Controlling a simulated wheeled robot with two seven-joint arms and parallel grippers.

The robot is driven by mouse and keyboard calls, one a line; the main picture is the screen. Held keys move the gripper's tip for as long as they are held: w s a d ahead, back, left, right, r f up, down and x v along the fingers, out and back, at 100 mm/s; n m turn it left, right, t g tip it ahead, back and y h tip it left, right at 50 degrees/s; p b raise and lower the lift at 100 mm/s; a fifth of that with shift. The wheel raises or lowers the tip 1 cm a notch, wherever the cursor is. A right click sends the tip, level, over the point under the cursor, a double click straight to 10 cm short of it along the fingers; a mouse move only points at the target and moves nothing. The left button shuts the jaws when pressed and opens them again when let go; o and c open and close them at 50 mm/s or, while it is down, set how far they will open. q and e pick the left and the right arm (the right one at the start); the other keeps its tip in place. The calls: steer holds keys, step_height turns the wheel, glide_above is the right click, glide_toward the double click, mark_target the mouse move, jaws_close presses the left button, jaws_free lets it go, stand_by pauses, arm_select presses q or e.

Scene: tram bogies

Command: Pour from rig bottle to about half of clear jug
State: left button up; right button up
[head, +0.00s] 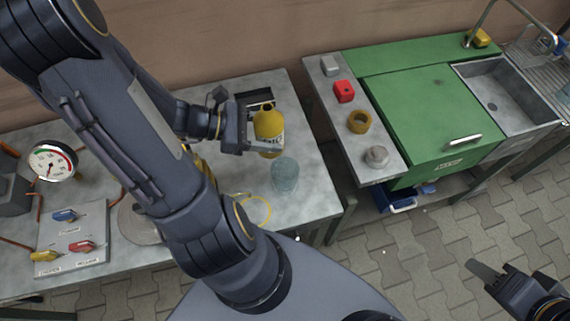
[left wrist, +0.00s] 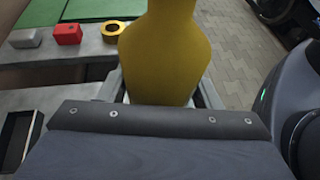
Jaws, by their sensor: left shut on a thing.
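The rig bottle (head: 268,122) is yellow with a white label and looks upright. My left gripper (head: 262,140) is shut around its body, over the right part of the metal bench. In the left wrist view the yellow bottle (left wrist: 172,50) stands between the jaws. The clear jug (head: 285,175) is on the bench, just in front and to the right of the bottle. I cannot tell the level inside the jug. My right gripper (head: 508,284) is low at the right edge over the paved floor, away from the bench; only part of it shows.
A dark open box (head: 254,96) lies behind the bottle. A yellow ring (head: 254,211) lies by the bench's front edge. A gauge (head: 53,162) and a valve panel (head: 72,240) are at left. A green sink unit (head: 425,110) stands right, across a gap, beside a shelf with small parts.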

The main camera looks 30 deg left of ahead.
arm_select(q)
steer(key=shift+w+r+p, duration=0.25)
steer(key=shift+r+p, duration=0.15)
steer(key=shift+r, duration=0.2)
steer(key=shift+w+r+p, duration=0.2)
steer(key=shift+r+p, duration=0.2)
steer(key=shift+r, duration=0.2)
steer(key=shift+w, duration=0.35)
steer(key=w+d+f+b, duration=0.2)
steer(key=w+d+f, duration=0.1)
steer(key=w+f, duration=0.3)
steer(key=w+d+f+b, duration=0.2)
steer(key=w+d+f, duration=0.2)
steer(key=w, duration=0.5)
steer(key=shift+w+d+f+m+g+b, duration=0.2)
steer(key=shift+w+f+m+g+b, duration=0.15)
steer(key=shift+f, duration=0.6)
